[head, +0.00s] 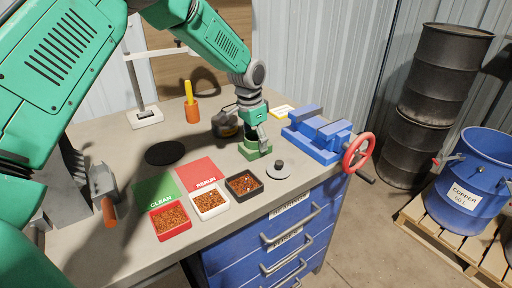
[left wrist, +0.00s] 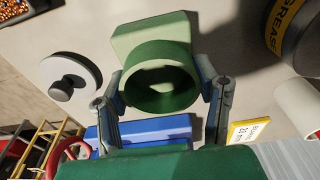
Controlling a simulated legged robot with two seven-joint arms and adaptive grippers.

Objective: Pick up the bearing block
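The bearing block (head: 256,150) is a green block with a round, ring-shaped top, standing on the workbench. In the left wrist view the block (left wrist: 150,35) shows a pale green base and a darker ring with a hollow centre. My left gripper (head: 255,136) reaches down over it from above. In the wrist view the fingers of the left gripper (left wrist: 162,95) are spread, one on each side of the ring. They are very close to it, and firm contact cannot be made out. My right gripper is not in view.
Red, white and black trays (head: 243,185) of scrap sit in front. A grey disc with a knob (head: 279,171) lies close to the block. A blue vise (head: 318,135) stands to the right, and a dark grease can (head: 226,124) behind.

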